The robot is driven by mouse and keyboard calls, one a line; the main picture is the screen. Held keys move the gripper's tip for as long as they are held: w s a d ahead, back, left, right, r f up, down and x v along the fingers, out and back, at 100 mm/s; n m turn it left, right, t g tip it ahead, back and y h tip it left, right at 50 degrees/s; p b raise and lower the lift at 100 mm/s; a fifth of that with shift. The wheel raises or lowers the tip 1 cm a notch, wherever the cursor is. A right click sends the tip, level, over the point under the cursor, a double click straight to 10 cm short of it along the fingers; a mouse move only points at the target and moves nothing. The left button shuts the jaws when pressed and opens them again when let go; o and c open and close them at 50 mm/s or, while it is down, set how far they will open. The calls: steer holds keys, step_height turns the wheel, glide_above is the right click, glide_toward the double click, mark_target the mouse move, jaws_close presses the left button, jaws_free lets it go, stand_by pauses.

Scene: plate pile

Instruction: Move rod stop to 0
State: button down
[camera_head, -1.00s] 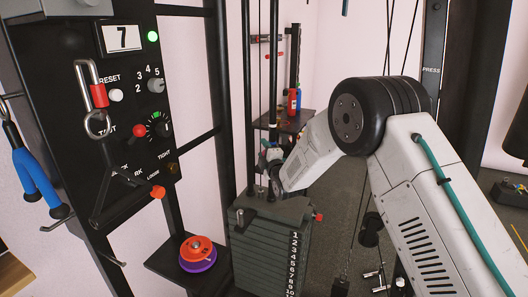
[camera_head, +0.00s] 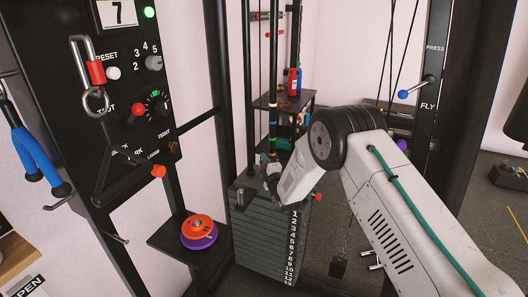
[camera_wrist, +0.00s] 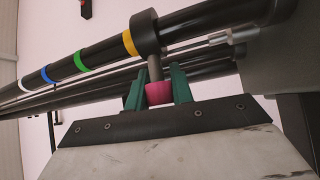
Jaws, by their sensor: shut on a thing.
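In the wrist view the rod (camera_wrist: 105,52) runs across the picture with white, blue, green and yellow bands. The rod stop (camera_wrist: 146,33) is a dark collar around the rod, right beside the yellow band (camera_wrist: 129,43). A short grey stem leads from it to a pink knob (camera_wrist: 158,93). My gripper (camera_wrist: 158,86) has green fingers shut on this knob from both sides. In the head view my gripper (camera_head: 268,168) is small and partly hidden, just above the weight stack (camera_head: 262,235) at the banded rod. A 0 mark is not readable.
A black panel (camera_head: 125,125) with a 7 display, knobs and a carabiner stands at left. Orange and purple discs (camera_head: 199,233) sit on a small shelf. A dark upright (camera_head: 437,90) with a blue-knobbed lever stands at right. Shelves with bottles are behind.

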steer(key=shift+s+f, duration=0.1)
steer(key=shift+f, duration=0.2)
steer(key=c, duration=1.2)
jaws_free()
steer(key=shift+f, duration=0.1)
steer(key=r+v, duration=0.1)
steer(key=v, duration=0.6)
steer(key=shift+s+d+f, duration=0.2)
steer(key=shift+s+f, duration=0.1)
steer(key=shift+f, duration=0.05)
